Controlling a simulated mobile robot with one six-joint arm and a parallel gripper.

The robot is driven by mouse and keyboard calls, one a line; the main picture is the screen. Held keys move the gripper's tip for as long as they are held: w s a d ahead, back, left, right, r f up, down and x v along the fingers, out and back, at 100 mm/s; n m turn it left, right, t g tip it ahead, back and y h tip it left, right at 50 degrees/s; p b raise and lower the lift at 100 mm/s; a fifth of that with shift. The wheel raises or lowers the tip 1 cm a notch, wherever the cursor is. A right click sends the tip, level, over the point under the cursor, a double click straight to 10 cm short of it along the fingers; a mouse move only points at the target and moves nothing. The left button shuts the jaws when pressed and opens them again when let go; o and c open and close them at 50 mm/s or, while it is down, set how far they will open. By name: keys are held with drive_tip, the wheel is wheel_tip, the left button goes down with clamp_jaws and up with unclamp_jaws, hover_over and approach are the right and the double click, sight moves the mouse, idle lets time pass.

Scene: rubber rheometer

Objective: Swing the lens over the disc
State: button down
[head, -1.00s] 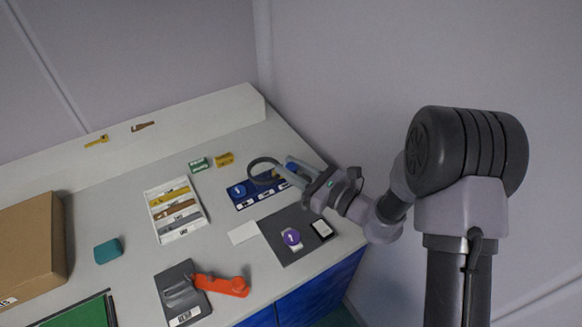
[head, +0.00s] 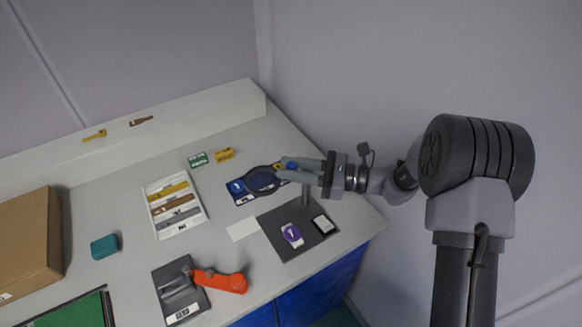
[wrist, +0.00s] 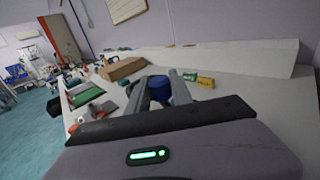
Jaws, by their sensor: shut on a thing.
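The lens (head: 262,180), a dark round ring with a see-through middle, hangs over the blue board at the back of the dark grey mat. A grey post (head: 307,192) stands by it at the mat's back edge. My gripper (head: 284,168) is shut on a blue knob (head: 292,165) beside the lens, which also shows between the fingers in the wrist view (wrist: 159,88). How the knob joins the lens is hidden by the fingers. A purple disc (head: 292,233) lies on a white piece on the mat, in front of the lens and not under it.
The dark grey mat (head: 271,223) also bears a small white-faced device (head: 323,224). A blue board (head: 238,198) lies under the lens. A white tray of strips (head: 157,215), an orange-handled tool (head: 220,281) and green and yellow boxes stand to the left.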

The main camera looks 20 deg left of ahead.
drive_tip(key=c, duration=1.1)
unclamp_jaws()
drive_tip(key=shift+c, duration=0.2)
drive_tip(key=shift+r, duration=0.1)
drive_tip(key=r+p, duration=0.1)
drive_tip(key=r, duration=0.1)
drive_tip(key=r+p, duration=0.1)
drive_tip(key=r, duration=0.1)
drive_tip(key=shift+s+d+p, duration=0.25)
drive_tip(key=shift+s+p, duration=0.05)
drive_tip(key=shift+s, duration=0.05)
drive_tip(key=s+d+p, duration=0.3)
drive_tip(key=s+d, duration=0.5)
drive_tip(key=s, duration=0.5)
drive_tip(key=shift+r, duration=0.4)
